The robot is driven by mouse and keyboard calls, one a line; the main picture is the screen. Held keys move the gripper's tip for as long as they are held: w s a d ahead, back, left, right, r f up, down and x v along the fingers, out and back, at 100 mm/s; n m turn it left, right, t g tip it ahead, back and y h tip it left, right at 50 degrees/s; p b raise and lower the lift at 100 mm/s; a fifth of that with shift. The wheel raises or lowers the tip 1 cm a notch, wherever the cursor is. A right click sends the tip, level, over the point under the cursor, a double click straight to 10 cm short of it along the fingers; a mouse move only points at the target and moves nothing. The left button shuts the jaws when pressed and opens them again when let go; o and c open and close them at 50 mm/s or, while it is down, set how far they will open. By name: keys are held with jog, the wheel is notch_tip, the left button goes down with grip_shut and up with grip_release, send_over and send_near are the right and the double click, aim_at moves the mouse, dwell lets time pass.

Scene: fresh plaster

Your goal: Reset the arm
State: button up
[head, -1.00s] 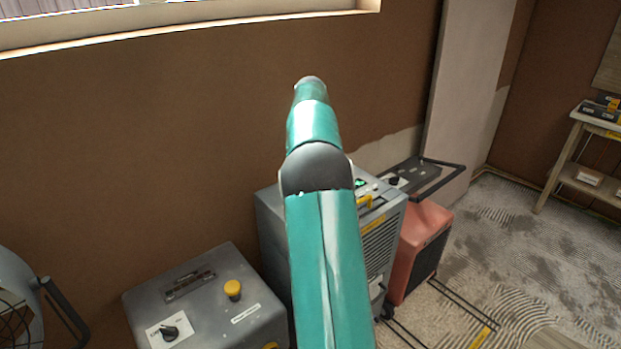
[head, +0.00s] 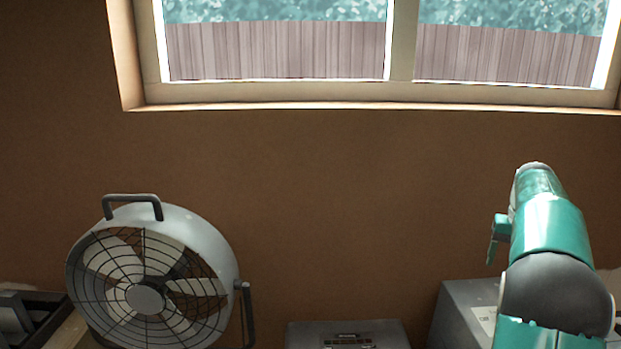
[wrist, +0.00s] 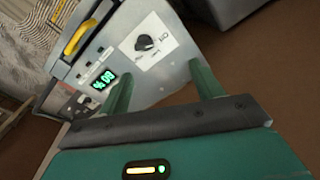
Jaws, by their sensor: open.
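My teal arm rises at the right of the head view, and one finger of my gripper (head: 497,240) shows on its left side. In the wrist view my gripper (wrist: 163,84) has its two green fingers apart, with nothing held between them. Beyond the fingers is a grey machine (wrist: 165,70) with a black dial on a white label, a lit green display and a yellow handle. I cannot tell how far the fingertips are from its panel.
A grey drum fan (head: 143,300) stands at the lower left. A low grey box (head: 345,335) is at the bottom middle, and a grey cabinet (head: 462,310) is behind my arm. A window (head: 390,95) is above in the brown wall. The wall between fan and arm is clear.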

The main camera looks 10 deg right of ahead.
jog(key=s+a+r+n+t, duration=0.1)
jog(key=s+a+r, duration=0.15)
jog(key=a, duration=0.45)
jog(key=s+a+r+n+t, duration=0.1)
jog(key=a+r, duration=0.3)
jog(key=a, duration=0.4)
jog(key=s+a+n+t, duration=0.1)
jog(key=s+a, duration=0.5)
jog(key=a, duration=0.4)
jog(key=s+a+f+n+t, duration=0.1)
jog(key=s+a+n, duration=0.1)
jog(key=s+a, duration=0.5)
jog(key=a, duration=0.2)
jog(key=shift+s+a+f, duration=0.25)
jog(key=shift+s+a, duration=0.05)
jog(key=shift+a, duration=0.05)
jog(key=shift+o, duration=0.2)
jog(key=s+a+f+n+t, duration=0.1)
jog(key=s+a+f, duration=0.4)
jog(key=s, duration=0.2)
jog(key=shift+n, duration=0.3)
jog(key=o, duration=0.3)
jog(key=shift+s+a+f, duration=0.15)
jog(key=shift+s, duration=0.05)
jog(key=o, duration=0.3)
